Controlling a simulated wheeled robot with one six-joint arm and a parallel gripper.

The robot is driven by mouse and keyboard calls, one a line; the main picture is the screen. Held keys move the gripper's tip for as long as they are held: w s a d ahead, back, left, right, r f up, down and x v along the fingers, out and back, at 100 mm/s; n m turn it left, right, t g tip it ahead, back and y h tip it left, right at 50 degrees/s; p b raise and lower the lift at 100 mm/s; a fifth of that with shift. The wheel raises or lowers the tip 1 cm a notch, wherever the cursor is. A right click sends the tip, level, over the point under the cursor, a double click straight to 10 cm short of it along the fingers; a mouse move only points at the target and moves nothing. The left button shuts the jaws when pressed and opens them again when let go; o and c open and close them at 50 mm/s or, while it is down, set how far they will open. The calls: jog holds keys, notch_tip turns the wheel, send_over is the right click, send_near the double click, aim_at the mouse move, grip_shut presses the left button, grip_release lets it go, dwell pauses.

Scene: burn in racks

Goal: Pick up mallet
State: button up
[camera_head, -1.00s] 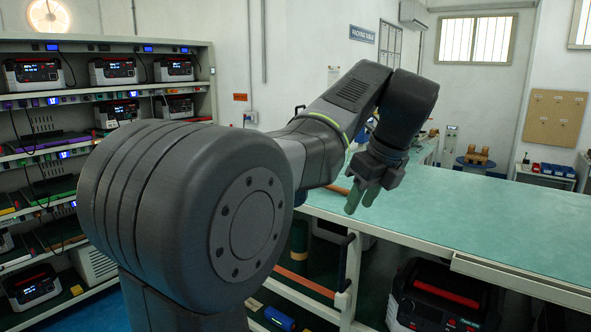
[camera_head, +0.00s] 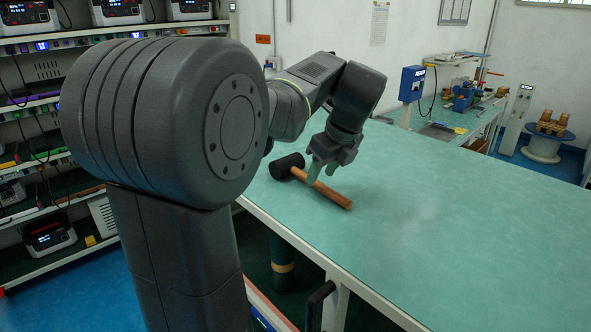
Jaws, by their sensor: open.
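The mallet lies on the green table top (camera_head: 450,240) near its left edge. It has a black head (camera_head: 286,165) at the left and a brown wooden handle (camera_head: 333,195) pointing right and toward the front. My gripper (camera_head: 322,175) is open, with its green fingertips pointing down at the handle, close to the head. The fingers overlap the handle in the picture. I cannot tell whether they touch it or straddle it.
The table top around the mallet is clear to the right. A blue box (camera_head: 412,83) and a bench with tools (camera_head: 462,95) stand behind. Shelves with power units (camera_head: 45,235) stand at the left. A dark handle (camera_head: 318,303) sticks out at the table's front edge.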

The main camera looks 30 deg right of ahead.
aim_at(318, 182)
jog(key=shift+x, duration=1.55)
jog(key=shift+a, duration=0.1)
jog(key=shift+c, duration=0.5)
jog(key=shift+r, duration=0.1)
grip_shut()
jog(key=shift+w, duration=0.1)
